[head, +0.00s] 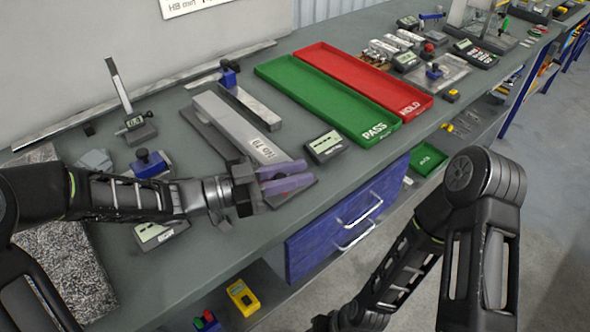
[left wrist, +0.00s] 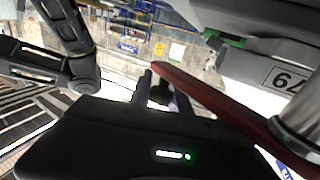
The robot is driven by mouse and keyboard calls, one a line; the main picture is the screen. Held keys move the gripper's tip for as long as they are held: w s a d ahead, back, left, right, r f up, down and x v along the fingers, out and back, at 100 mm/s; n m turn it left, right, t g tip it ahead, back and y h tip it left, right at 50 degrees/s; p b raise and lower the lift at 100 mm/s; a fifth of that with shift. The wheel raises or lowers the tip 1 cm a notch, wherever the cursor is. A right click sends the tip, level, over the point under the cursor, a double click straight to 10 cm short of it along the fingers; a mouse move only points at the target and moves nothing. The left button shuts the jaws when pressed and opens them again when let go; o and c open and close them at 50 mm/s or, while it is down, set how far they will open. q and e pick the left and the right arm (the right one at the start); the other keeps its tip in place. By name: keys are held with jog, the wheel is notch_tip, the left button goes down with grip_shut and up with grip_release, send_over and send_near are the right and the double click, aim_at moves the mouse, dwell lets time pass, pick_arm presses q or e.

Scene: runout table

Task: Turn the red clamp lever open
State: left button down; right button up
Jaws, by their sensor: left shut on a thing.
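The red clamp lever (left wrist: 215,95) shows in the left wrist view as a long red bar running from the middle toward the lower right. Its free end lies at my left gripper's (left wrist: 160,92) fingers, which are shut on it. In the head view my left gripper (head: 287,178), with purplish fingers, is at the front end of a grey slab-like fixture (head: 238,125) near the table's front edge. There the gripper mostly hides the lever. My right arm hangs low at the right, and its gripper is out of the picture.
A green PASS tray (head: 325,95) and a red HOLD tray (head: 365,80) lie behind the fixture. A digital gauge (head: 325,146) stands just right of my left gripper. A blue drawer (head: 345,215) with metal handles is below the edge. A granite plate (head: 55,255) lies at left.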

pick_arm(q)
jog(key=c, duration=1.2)
grip_release()
notch_tip(320, 180, up, 10)
jog(key=shift+c, duration=0.5)
